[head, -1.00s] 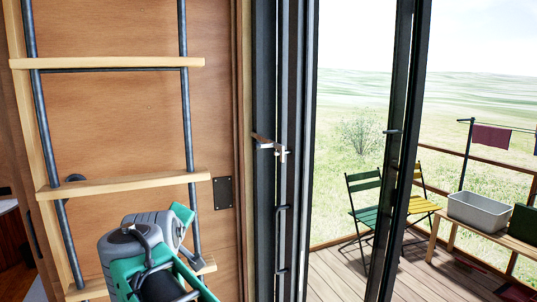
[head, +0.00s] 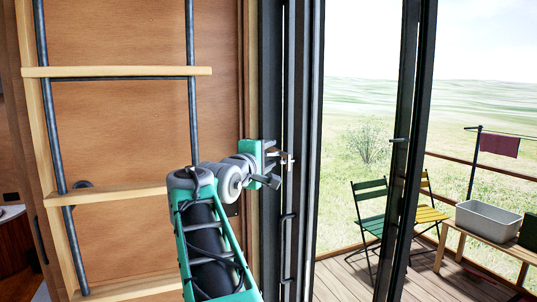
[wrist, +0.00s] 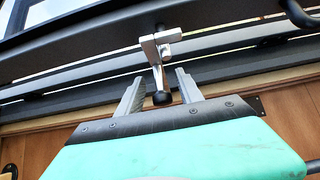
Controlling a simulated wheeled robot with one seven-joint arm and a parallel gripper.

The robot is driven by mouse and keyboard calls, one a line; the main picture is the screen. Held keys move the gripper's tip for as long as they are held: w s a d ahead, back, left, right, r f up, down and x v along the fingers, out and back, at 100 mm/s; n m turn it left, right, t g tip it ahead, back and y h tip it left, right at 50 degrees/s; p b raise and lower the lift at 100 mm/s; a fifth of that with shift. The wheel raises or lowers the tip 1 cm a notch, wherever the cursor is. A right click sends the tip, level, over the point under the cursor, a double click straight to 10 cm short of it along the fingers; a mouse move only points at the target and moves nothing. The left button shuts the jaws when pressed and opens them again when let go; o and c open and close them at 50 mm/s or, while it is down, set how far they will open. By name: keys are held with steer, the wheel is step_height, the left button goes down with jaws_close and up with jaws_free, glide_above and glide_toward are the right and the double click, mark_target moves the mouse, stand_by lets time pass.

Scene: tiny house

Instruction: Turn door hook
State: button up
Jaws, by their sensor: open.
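The door hook (wrist: 157,55) is a small silvery metal latch with a dark round knob at its end, mounted on the dark door frame. In the head view the hook (head: 287,159) is partly hidden by my gripper (head: 274,162), which is right at it. In the wrist view my gripper (wrist: 161,88) is open, with its two grey fingers on either side of the hook's knob end. The fingers look apart from the hook, though the exact depth is hard to tell.
A wooden ladder (head: 125,72) with dark metal rails stands on the left against the wood wall. A dark door handle (head: 286,235) is below the hook. The open glass door (head: 398,150) leads to a deck with chairs (head: 371,208).

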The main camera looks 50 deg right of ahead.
jaws_close()
stand_by(0.3)
stand_by(1.1)
